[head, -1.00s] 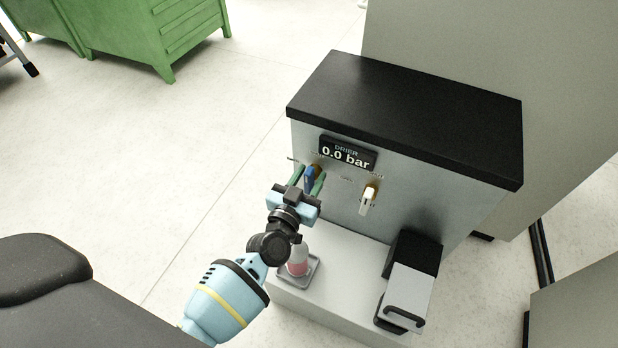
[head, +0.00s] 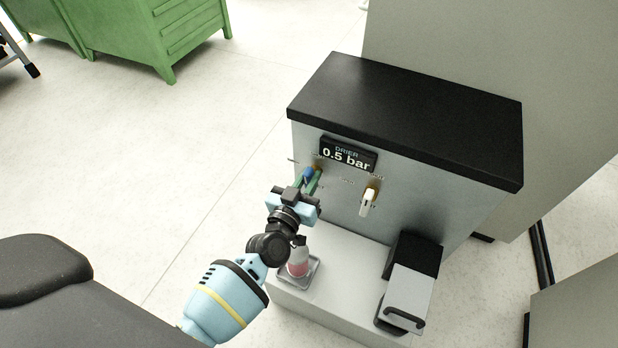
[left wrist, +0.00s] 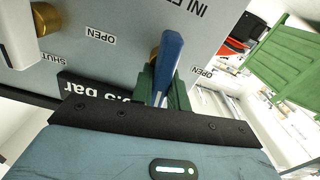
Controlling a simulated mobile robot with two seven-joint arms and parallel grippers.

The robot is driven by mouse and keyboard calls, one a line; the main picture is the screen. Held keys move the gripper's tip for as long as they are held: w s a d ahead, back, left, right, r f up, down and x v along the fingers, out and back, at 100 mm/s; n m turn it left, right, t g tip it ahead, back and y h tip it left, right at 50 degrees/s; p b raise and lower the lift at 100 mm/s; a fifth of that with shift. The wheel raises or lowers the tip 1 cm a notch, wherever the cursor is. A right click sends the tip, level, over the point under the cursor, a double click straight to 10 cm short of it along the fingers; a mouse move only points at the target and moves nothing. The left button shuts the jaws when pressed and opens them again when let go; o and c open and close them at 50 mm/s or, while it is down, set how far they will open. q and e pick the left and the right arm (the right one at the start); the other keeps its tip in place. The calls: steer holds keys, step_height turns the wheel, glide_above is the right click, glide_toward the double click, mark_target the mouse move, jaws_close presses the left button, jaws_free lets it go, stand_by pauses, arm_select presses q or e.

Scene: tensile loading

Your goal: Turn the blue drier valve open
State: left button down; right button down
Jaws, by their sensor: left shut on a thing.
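The blue drier valve handle (head: 309,174) is on the front of the grey drier cabinet (head: 411,202), below its display (head: 347,155), which reads 0.5 bar. My left gripper (head: 310,184) is shut on the blue handle, with its green fingers on either side. In the left wrist view the blue handle (left wrist: 167,62) slants a little, with its brass fitting behind it. An "OPEN" label (left wrist: 201,71) is beside it. The gripper (left wrist: 165,90) hides the handle's lower part in that view. My right gripper is not in view.
A white valve handle (head: 368,201) is to the right on the same panel. Below, on the light ledge (head: 345,280), a bottle with pink contents (head: 298,262) stands in a grey tray, and a black and grey device (head: 408,290) stands at the right. Open floor is at the left.

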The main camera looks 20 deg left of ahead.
arm_select(q)
steer(key=n, duration=0.3)
steer(key=shift+a+f, duration=0.1)
steer(key=shift+a, duration=0.05)
steer(key=n, duration=0.5)
steer(key=shift+a+f, duration=0.2)
steer(key=n+b, duration=0.1)
steer(key=n, duration=0.2)
steer(key=shift+a+f+n, duration=0.1)
steer(key=shift+f+n, duration=0.05)
steer(key=shift+n, duration=0.15)
steer(key=n+b, duration=0.1)
steer(key=n, duration=0.3)
steer(key=shift+f, duration=0.2)
steer(key=shift+n, duration=0.3)
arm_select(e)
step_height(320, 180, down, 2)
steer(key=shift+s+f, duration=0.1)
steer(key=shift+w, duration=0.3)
